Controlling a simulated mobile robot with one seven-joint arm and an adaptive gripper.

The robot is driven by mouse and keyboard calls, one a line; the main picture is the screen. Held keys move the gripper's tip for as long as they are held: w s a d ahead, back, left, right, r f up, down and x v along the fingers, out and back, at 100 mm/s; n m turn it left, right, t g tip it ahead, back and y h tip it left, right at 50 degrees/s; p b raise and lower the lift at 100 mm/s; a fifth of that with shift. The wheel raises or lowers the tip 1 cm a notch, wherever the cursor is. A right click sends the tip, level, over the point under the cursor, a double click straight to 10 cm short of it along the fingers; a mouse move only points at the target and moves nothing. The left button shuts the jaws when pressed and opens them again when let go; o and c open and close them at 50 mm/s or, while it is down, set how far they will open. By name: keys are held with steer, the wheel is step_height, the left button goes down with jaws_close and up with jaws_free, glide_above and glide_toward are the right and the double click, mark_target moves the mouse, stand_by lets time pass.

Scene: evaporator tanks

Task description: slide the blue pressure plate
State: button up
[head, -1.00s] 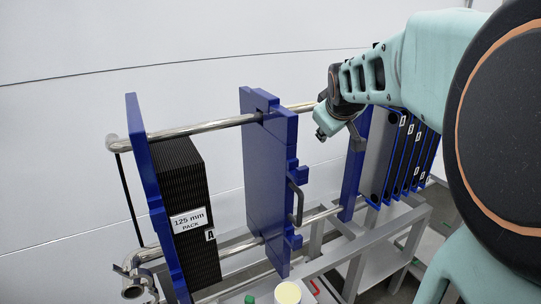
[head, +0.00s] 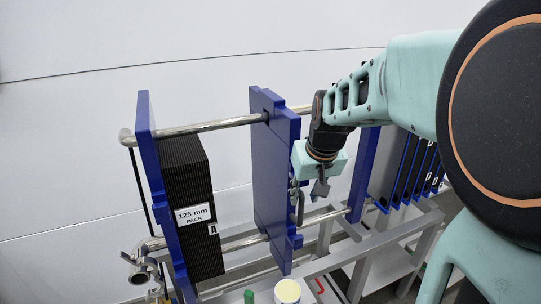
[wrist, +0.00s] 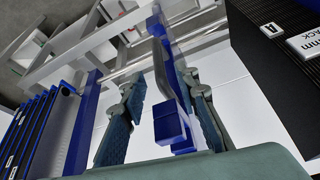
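The blue pressure plate (head: 268,190) hangs upright in the middle of the frame, between two steel rails. A dark handle (head: 301,207) is on its right side. My gripper (head: 308,192) is at the plate's right edge, close to the handle, and partly hides that edge. In the wrist view, my gripper (wrist: 165,105) has its two fingers spread apart. The plate's blue blocks (wrist: 168,127) and a grey bar, seemingly the handle, show between the fingers. I cannot tell whether either finger touches them.
A black plate pack (head: 188,200) labelled "125 mm PACK" stands against the left blue end plate (head: 146,125). Clear rail (head: 225,124) lies between pack and pressure plate. Right are another blue upright (head: 364,175) and several hanging plates (head: 405,165). A cream-topped container (head: 287,291) stands in front.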

mark_target(302, 202)
steer(key=x, duration=0.6)
steer(key=shift+w, duration=0.1)
jaws_close()
